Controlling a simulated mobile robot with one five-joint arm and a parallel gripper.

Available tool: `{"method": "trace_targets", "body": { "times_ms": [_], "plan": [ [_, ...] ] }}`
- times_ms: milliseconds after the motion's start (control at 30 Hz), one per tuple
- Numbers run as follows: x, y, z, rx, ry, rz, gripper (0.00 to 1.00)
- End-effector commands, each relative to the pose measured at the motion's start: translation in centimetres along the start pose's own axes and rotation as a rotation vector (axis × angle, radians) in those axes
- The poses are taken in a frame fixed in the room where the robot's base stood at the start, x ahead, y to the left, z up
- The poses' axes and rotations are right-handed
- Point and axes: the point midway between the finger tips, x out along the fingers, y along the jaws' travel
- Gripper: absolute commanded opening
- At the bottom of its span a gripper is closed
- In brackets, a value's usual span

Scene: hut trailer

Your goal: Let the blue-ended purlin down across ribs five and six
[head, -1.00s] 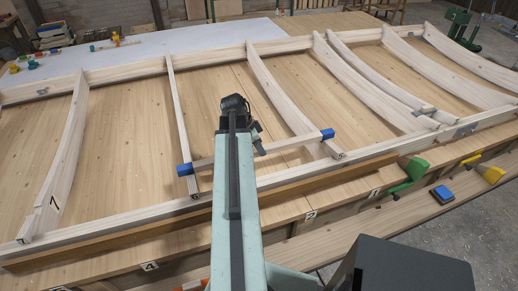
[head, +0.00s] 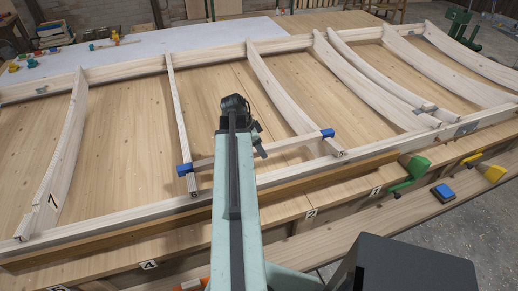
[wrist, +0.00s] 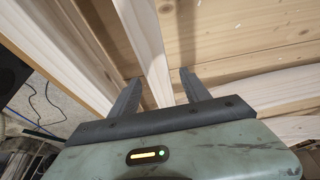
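The blue-ended purlin (head: 205,161) is a pale bar with a blue block at each end. Its left blue end (head: 184,170) is at the thin, unreadably numbered rib (head: 176,120). Its right blue end (head: 327,133) is at the rib marked 5 (head: 285,100). It appears to lie across both, though contact under the ends is hard to see. My arm hides part of its middle. My gripper (wrist: 160,88) is at this middle; in the wrist view its fingers stand apart on either side of a pale bar (wrist: 148,45), apparently the purlin, with gaps beside it.
The rib marked 7 (head: 68,160) stands to the left, and several curved ribs (head: 370,85) to the right. The long front rail (head: 120,219) runs below them. Green (head: 410,172) and yellow (head: 490,173) clamp handles and a blue block (head: 442,193) are at the front right.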

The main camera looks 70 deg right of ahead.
Motion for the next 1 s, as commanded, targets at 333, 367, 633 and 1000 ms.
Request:
{"method": "trace_targets", "body": {
  "times_ms": [333,367,633,1000],
  "plan": [
    [-0.4,0.0,0.0,0.000,-0.001,0.000,0.54],
    [-0.6,0.0,-0.1,0.000,-0.001,0.000,0.54],
    [-5.2,0.1,-0.4,-0.001,0.000,0.000,0.54],
    [-7.8,0.1,-0.1,0.000,0.000,0.000,0.54]
  ]
}}
